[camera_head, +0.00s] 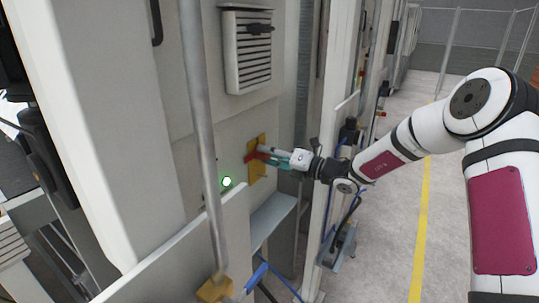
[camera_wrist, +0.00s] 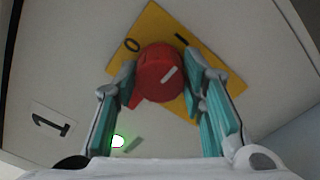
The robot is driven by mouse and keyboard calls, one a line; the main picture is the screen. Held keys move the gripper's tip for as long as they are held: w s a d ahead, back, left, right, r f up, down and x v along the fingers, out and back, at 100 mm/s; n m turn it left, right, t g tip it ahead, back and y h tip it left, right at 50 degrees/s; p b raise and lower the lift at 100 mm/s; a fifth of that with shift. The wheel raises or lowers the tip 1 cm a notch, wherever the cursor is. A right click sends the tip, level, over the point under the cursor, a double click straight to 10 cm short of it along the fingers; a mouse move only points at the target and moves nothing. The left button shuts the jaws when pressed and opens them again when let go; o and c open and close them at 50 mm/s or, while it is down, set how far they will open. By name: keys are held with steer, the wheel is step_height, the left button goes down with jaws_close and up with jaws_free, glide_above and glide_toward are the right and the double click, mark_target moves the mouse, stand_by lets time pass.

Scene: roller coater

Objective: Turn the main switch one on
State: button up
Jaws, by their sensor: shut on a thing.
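The main switch is a red rotary knob (camera_wrist: 155,72) on a yellow plate (camera_wrist: 207,72) marked 0 at the upper left and I at the upper right. A short white mark on the knob slants towards the upper right, roughly to the I side. A label reading 1 (camera_wrist: 52,122) is on the panel at the left. My gripper (camera_wrist: 160,69) has its teal fingers on either side of the knob and is shut on it. In the head view my gripper (camera_head: 268,158) reaches the yellow plate (camera_head: 257,170) from the right and partly hides the knob.
A lit green lamp (camera_head: 227,182) is on the panel below left of the plate. A vent grille (camera_head: 247,60) is above. A grey vertical pipe (camera_head: 200,110) stands in front at the left. Open floor with a yellow line (camera_head: 420,230) lies at the right.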

steer(key=shift+f, duration=0.1)
steer(key=o, duration=1.1)
steer(key=shift+o, duration=0.2)
steer(key=v, duration=1.2)
steer(key=s+a+r+n+g+h, duration=0.2)
steer(key=s+a+n+g+h, duration=0.15)
steer(key=s+n, duration=0.6)
steer(key=s+a+r+n+g+h, duration=0.3)
steer(key=s+n+g, duration=0.2)
steer(key=s+n, duration=0.5)
steer(key=s+d+r+n+t+h, duration=0.2)
steer(key=s+d+n+h, duration=0.2)
steer(key=s+d+n, duration=0.2)
steer(key=s+d+r+n+t+h, duration=0.2)
steer(key=s+d+r+n+h, duration=0.1)
steer(key=s+d+n, duration=0.4)
steer(key=s+n+h, duration=0.1)
steer(key=s+n, duration=0.1)
steer(key=s, duration=0.2)
steer(key=shift+s+d+r+n, duration=0.2)
steer(key=shift+s+r+n, duration=0.05)
steer(key=shift+s+n, duration=0.1)
